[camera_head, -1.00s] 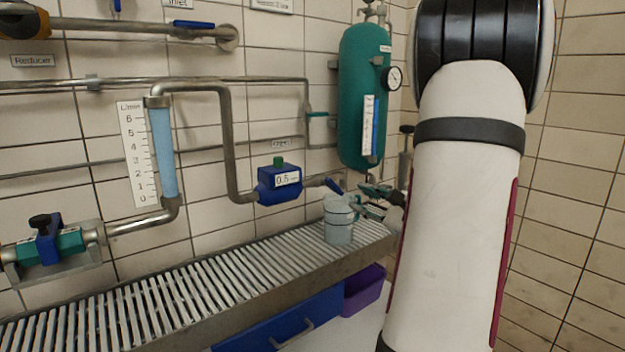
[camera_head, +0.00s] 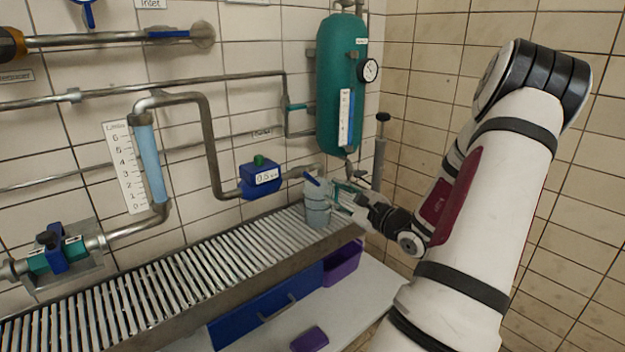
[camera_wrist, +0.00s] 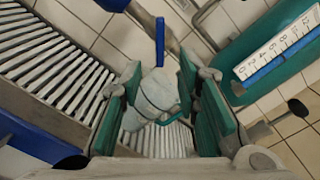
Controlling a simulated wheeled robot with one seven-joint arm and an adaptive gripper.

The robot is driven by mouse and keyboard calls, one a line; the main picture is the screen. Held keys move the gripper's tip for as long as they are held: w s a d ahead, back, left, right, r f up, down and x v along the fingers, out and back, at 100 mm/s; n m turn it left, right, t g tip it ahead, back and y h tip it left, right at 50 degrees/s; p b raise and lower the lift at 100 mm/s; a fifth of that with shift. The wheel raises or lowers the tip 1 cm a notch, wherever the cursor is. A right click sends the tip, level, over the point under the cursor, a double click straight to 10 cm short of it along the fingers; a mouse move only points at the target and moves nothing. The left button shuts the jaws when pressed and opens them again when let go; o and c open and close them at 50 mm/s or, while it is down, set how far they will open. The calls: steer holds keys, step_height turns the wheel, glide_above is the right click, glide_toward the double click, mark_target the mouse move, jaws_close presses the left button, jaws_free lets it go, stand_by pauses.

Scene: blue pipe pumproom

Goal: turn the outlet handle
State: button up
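The outlet handle (camera_head: 312,180) is a small blue lever at the end of the metal pipe, just above a pale beaker (camera_head: 318,212) on the slatted rack. In the wrist view the blue handle (camera_wrist: 160,42) stands upright in the picture, beyond the fingertips and above the beaker (camera_wrist: 155,95). My gripper (camera_head: 343,192) is close to the right of the handle and beaker. In the wrist view my gripper (camera_wrist: 165,85) has its green-padded fingers spread wide, with the beaker showing in the gap. I see no grip on the handle; whether a finger touches the beaker is unclear.
A teal tank (camera_head: 341,85) with a gauge and scale hangs just behind the gripper. A blue meter box (camera_head: 260,178) is on the pipe to the left. The slatted rack (camera_head: 190,275) runs below. A purple bin (camera_head: 343,262) and blue drawer (camera_head: 270,305) are underneath.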

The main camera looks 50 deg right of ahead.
mark_target(315, 181)
steer(key=x, duration=1)
steer(key=shift+w+b, duration=0.35)
steer(key=shift+c, duration=0.2)
jaws_close()
